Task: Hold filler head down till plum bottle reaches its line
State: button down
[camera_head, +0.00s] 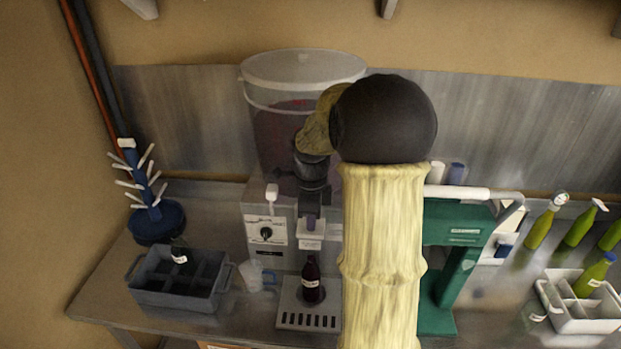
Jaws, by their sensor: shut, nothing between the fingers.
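A dark purple bottle (311,283) with a small white label stands upright on the drip tray, under the filler head (311,229). It looks dark up to the neck; I cannot make out a fill line or the liquid level. The filler head is a pale block with a purple part on top, at the front of the steel filler machine (264,257). My gripper (311,211) points down just above the filler head, its fingers shut and empty. Whether the fingertips touch it is unclear. My arm hides the machine's right side.
A grey crate (150,296) holding a dark bottle (179,252), and a blue drying rack (155,227), are left. A green press (466,241), green bottles (540,229) and a white crate (583,323) are right.

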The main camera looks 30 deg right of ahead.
jog(key=shift+r+b, duration=0.65)
notch_tip(320, 180, up, 9)
jog(key=b, duration=0.1)
jog(key=shift+b, duration=0.35)
jog(key=shift+f, duration=0.1)
